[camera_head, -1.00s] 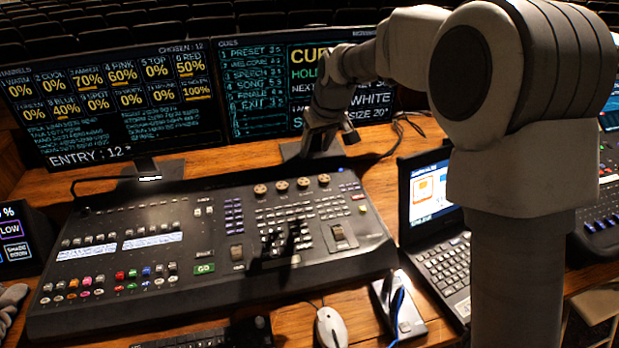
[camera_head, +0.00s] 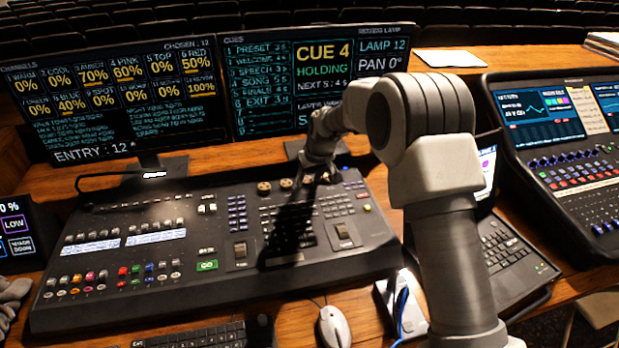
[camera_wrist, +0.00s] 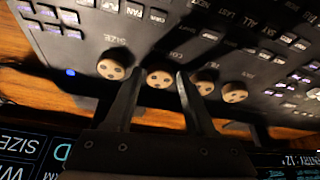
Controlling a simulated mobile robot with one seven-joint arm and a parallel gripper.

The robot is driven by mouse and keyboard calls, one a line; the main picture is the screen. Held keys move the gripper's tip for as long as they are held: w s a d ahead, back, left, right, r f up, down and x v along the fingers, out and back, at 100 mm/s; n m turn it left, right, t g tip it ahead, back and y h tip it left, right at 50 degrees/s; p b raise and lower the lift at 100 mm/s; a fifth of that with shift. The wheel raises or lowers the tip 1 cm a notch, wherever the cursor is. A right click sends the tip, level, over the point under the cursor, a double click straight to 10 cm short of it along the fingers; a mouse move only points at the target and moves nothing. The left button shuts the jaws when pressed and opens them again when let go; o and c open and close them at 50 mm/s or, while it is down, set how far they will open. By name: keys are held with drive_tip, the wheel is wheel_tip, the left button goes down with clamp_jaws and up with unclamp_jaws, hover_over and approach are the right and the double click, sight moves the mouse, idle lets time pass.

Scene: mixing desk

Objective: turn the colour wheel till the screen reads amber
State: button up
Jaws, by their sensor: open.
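A row of round tan knobs stands along the back of the black mixing desk (camera_head: 150,290). In the wrist view, upside down, the colour wheel (camera_wrist: 160,78) is the tan knob by the label that seems to start with COL. My gripper (camera_wrist: 159,74) is open, its fingers on either side of that knob in the picture; I cannot tell whether they touch it. In the head view my gripper (camera_head: 318,174) is low over the right end of the row. The right monitor (camera_head: 309,56) reads LAMP 12 and PAN 0°; my arm hides the colour reading.
The SIZE knob (camera_wrist: 112,68) and another knob (camera_wrist: 204,85) stand close on either side of the colour wheel. The left monitor (camera_head: 115,100) stands behind the desk. A laptop (camera_head: 510,255), a mouse (camera_head: 333,326) and a second console (camera_head: 570,160) are nearby.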

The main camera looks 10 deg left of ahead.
drive_tip(key=shift+c, duration=0.2)
clamp_jaws()
idle(0.3)
drive_tip(key=m, duration=0.2)
drive_tip(key=m+h, duration=0.1)
drive_tip(key=m+t+h, duration=0.1)
drive_tip(key=m, duration=0.1)
drive_tip(key=shift+s+a+m, duration=0.15)
drive_tip(key=shift+a+m, duration=0.15)
drive_tip(key=shift+a, duration=0.1)
drive_tip(key=m, duration=0.2)
drive_tip(key=m+h, duration=0.1)
drive_tip(key=m, duration=0.1)
drive_tip(key=m+h, duration=0.1)
drive_tip(key=m, duration=0.1)
drive_tip(key=shift+a, duration=0.25)
drive_tip(key=shift+o, duration=0.2)
unclamp_jaws()
